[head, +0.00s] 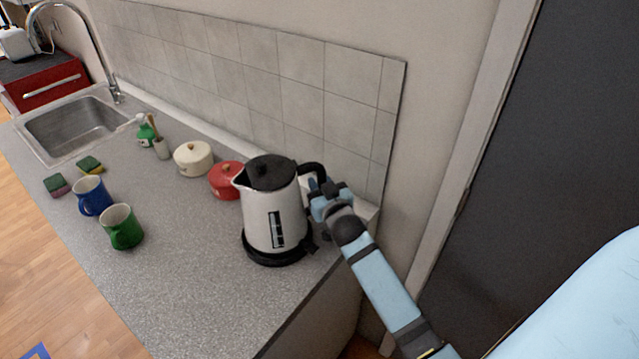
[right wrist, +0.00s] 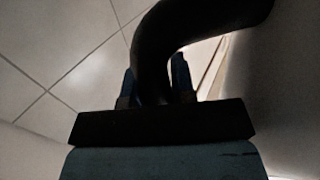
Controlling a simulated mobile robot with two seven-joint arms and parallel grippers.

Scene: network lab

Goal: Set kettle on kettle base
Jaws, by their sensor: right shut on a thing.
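A white kettle (head: 274,214) with a black lid and black handle stands upright near the counter's right end. Under it shows the black kettle base (head: 277,253); the kettle's bottom looks to be on or just above it, and I cannot tell which. My right gripper (head: 318,187) is at the kettle's right side, shut on the handle. In the right wrist view the black handle (right wrist: 155,50) passes between the two fingers (right wrist: 157,85). My left gripper is not in view.
A red pot (head: 227,182) stands close behind-left of the kettle, beside a cream pot (head: 193,159). A green mug (head: 121,228) and blue mug (head: 92,196) stand left. A tiled wall (head: 300,105) runs behind. The counter front (head: 190,290) is clear.

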